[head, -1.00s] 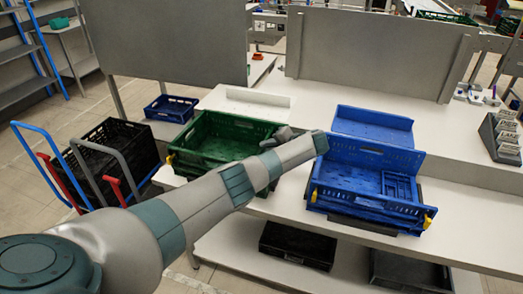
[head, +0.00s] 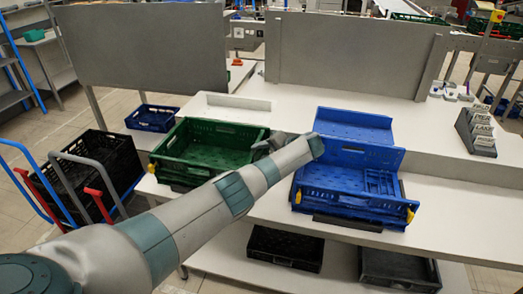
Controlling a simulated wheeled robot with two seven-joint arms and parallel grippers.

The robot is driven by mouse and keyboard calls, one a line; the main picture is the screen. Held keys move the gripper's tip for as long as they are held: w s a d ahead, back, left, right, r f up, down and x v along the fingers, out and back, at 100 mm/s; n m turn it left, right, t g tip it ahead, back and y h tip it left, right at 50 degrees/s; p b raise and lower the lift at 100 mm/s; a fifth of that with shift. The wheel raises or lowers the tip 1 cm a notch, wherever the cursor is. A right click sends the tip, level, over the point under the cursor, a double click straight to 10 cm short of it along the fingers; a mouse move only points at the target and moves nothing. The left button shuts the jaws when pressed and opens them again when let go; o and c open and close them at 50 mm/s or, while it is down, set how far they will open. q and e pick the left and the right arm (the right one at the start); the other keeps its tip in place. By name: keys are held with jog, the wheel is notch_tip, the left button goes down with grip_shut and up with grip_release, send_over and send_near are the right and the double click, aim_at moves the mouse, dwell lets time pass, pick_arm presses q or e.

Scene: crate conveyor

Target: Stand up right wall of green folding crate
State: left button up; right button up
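The green folding crate (head: 196,165) stands on the white table left of centre. Its back wall (head: 222,131) is upright and its left side stands raised. Its right side is largely hidden behind my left forearm, so I cannot tell how its right wall lies. My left gripper (head: 267,144) is at the crate's right back corner, partly hidden behind the forearm. Its fingers are too small and covered to tell whether they are open or touching the wall. My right gripper is not in view.
A blue folding crate (head: 345,205) stands right of the green one, close to my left arm's end. A small blue crate (head: 152,118) is behind left. Black crates (head: 285,247) sit on the lower shelf. Grey panels (head: 345,58) stand behind.

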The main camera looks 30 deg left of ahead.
pick_arm(q)
jog(key=shift+o, duration=0.2)
jog(key=shift+s+f, duration=0.1)
jog(key=shift+f, duration=0.65)
jog(key=shift+s+r, duration=0.1)
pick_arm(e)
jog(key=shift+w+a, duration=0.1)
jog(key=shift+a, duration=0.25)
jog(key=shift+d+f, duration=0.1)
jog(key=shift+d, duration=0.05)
